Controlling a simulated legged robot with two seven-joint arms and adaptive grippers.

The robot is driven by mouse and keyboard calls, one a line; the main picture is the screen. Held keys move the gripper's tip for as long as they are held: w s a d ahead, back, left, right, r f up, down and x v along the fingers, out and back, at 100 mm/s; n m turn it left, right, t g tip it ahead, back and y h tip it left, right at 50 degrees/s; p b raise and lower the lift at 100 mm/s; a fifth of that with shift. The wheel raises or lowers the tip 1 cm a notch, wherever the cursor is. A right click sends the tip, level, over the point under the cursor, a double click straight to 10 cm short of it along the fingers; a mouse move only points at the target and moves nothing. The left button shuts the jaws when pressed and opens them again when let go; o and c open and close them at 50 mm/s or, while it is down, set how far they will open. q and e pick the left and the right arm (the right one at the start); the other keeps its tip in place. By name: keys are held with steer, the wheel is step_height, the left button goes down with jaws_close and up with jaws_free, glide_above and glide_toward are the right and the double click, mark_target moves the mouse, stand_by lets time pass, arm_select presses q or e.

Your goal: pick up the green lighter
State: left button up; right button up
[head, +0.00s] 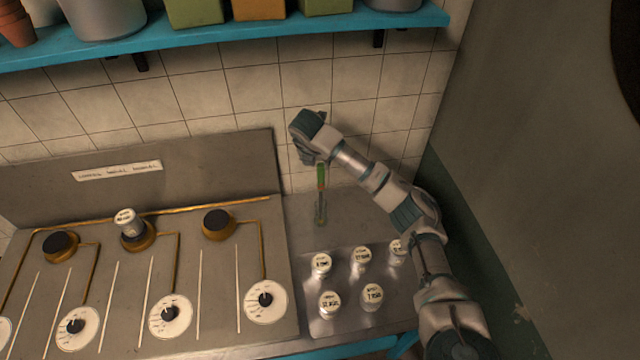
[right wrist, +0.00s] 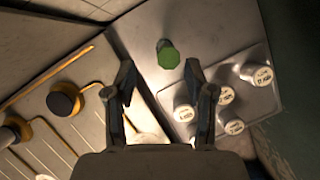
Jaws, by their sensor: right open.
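The green lighter (head: 320,177) stands upright on the metal counter at the back, right of the burner panel, with its green part on top and a thin grey stem below. My right gripper (head: 306,157) is above and just left of the lighter's top in the head view. In the right wrist view the gripper (right wrist: 159,68) is open and empty, and the lighter's green top (right wrist: 168,55) shows beyond the fingertips, between them. Whether they touch cannot be told. My left gripper is not in view.
A tray (head: 333,262) with several white-lidded jars (head: 330,303) stands in front of the lighter. The burner panel (head: 220,270) with knobs is at left, with one jar (head: 127,221) on a burner. A tiled wall and a blue shelf (head: 250,32) with pots are behind.

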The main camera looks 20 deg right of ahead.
mark_target(321, 166)
steer(key=shift+w+d+f, duration=0.15)
steer(key=shift+d+f, duration=0.35)
steer(key=shift+f, duration=0.25)
steer(key=p+x, duration=0.1)
steer(key=x, duration=0.3)
steer(key=shift+d+f, duration=0.2)
steer(key=shift+f, duration=0.4)
steer(key=shift+c, duration=0.2)
steer(key=shift+d, duration=0.15)
jaws_close()
